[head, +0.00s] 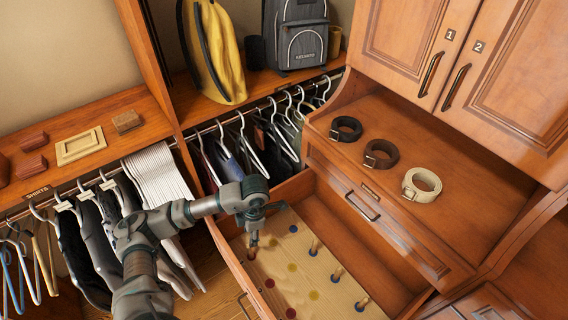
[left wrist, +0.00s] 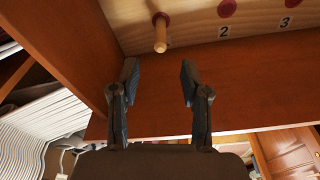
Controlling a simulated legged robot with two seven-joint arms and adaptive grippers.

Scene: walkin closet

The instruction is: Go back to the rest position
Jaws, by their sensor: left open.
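My left gripper (head: 268,222) is over the open drawer (head: 228,252), above the upper left end of a wooden pegboard (head: 275,262). In the left wrist view its two fingers (left wrist: 159,75) are spread apart with nothing between them. A wooden peg (left wrist: 161,34) stands on the board just beyond the fingertips, at a red spot, apart from them. Several pegs (head: 336,274) stand on the board among blue, red and yellow spots. The numbers 2 and 3 show on the board's edge in the left wrist view. My right gripper is not in view.
Three rolled belts, black (head: 346,129), brown (head: 381,154) and cream (head: 422,185), lie on the counter right of the drawer. Hanging clothes (head: 95,235) are close beside my left arm. A shelf with a grey backpack (head: 300,35) and yellow bag (head: 222,55) is behind.

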